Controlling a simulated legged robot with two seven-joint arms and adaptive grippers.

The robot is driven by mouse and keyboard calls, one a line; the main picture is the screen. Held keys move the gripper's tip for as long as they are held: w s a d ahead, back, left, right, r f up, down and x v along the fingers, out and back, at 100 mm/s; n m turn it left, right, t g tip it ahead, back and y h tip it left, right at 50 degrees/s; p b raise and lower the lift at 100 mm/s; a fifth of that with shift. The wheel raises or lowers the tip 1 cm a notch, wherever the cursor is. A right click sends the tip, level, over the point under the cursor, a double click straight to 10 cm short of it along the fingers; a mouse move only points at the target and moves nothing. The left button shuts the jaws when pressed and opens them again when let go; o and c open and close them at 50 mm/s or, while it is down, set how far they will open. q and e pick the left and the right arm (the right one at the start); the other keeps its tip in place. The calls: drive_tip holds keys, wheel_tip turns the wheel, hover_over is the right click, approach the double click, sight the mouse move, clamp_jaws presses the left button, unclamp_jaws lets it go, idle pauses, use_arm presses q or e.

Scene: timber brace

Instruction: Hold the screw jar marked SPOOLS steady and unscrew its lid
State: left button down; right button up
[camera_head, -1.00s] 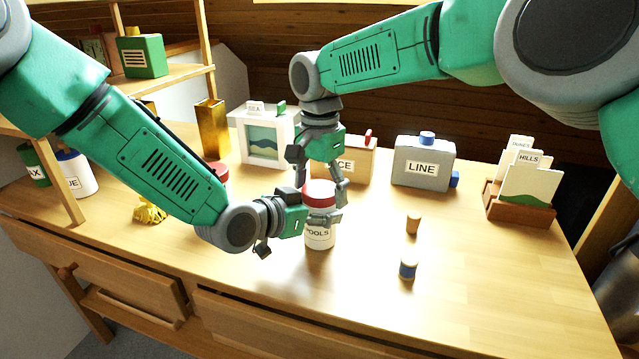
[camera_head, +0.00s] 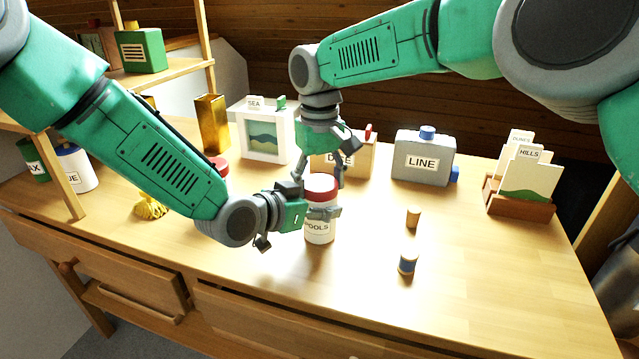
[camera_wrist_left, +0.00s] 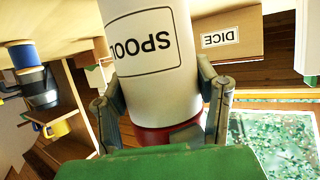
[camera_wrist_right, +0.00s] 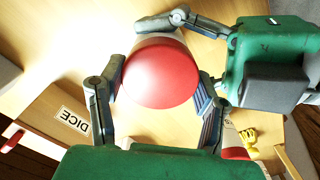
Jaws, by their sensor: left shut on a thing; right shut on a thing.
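The white SPOOLS jar (camera_head: 319,233) stands upright on the bench, with its red lid (camera_head: 320,186) on top. My left gripper (camera_head: 322,212) comes in from the left and is shut on the jar's side. In the left wrist view the jar (camera_wrist_left: 155,45) appears upside down between its fingers. My right gripper (camera_head: 318,183) reaches down from above and is shut on the lid. The right wrist view shows the lid (camera_wrist_right: 160,75) between its two fingers, with my left gripper beside it. Whether there is a gap under the lid, I cannot tell.
Behind the jar stand a DICE box (camera_head: 357,160), a grey LINE case (camera_head: 424,155) and a white SEA frame (camera_head: 243,135). Two small spools (camera_head: 413,217) (camera_head: 407,263) stand to the right. A card holder (camera_head: 520,208) is at far right. The front right of the bench is clear.

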use_arm(q)
drive_tip(key=shift+s+d, duration=0.1)
drive_tip(key=shift+s, duration=0.05)
use_arm(e)
drive_tip(key=n, duration=0.4)
drive_tip(key=shift+w+d+n, duration=0.1)
drive_tip(key=shift+w+n, duration=0.05)
drive_tip(key=shift+n, duration=0.15)
drive_tip(key=n, duration=0.5)
drive_tip(key=shift+n, duration=0.3)
drive_tip(key=shift+r, duration=0.2)
drive_tip(key=shift+r, duration=0.25)
drive_tip(key=shift+r, duration=0.85)
